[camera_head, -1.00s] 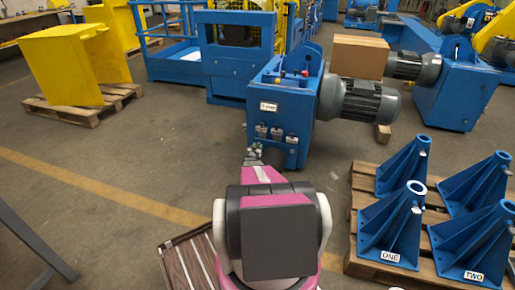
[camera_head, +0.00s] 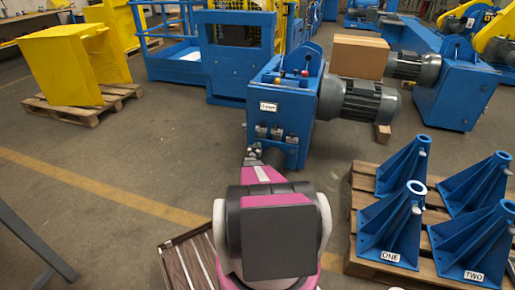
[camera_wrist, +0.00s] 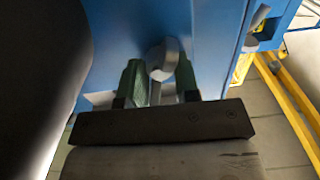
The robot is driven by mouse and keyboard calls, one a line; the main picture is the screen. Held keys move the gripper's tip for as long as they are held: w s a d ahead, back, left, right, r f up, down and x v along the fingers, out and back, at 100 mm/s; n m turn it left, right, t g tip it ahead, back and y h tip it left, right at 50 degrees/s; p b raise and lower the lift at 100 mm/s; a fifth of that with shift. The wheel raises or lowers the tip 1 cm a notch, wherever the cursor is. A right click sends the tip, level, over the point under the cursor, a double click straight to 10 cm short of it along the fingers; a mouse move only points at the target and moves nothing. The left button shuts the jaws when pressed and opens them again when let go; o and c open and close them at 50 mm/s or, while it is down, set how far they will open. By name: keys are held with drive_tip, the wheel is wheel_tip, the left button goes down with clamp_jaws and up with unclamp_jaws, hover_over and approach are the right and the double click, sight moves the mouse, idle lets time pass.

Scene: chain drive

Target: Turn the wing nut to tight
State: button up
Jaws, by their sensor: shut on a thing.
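The grey wing nut (camera_wrist: 163,60) shows in the wrist view against the front face of the blue machine (camera_wrist: 212,40). My gripper (camera_wrist: 159,78) has its two green fingers on either side of the nut and is shut on it. The nut's lower part is partly hidden between the fingers. In the head view, my gripper (camera_head: 252,161) is at the lower left of the blue machine's front (camera_head: 282,108). The nut is too small and covered to make out there.
A grey motor (camera_head: 362,103) sticks out on the machine's right. A pallet (camera_head: 350,268) with several blue brackets (camera_head: 395,225) stands at the right. A yellow part (camera_head: 75,65) sits on a pallet at the far left. The floor left of the machine is clear.

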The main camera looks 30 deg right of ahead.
drive_tip(key=m, duration=1.2)
idle(0.4)
idle(0.3)
drive_tip(key=o, duration=0.7)
drive_tip(key=shift+c, duration=0.2)
drive_tip(key=v, duration=1)
drive_tip(key=shift+s+a, duration=0.25)
drive_tip(key=shift+s, duration=0.1)
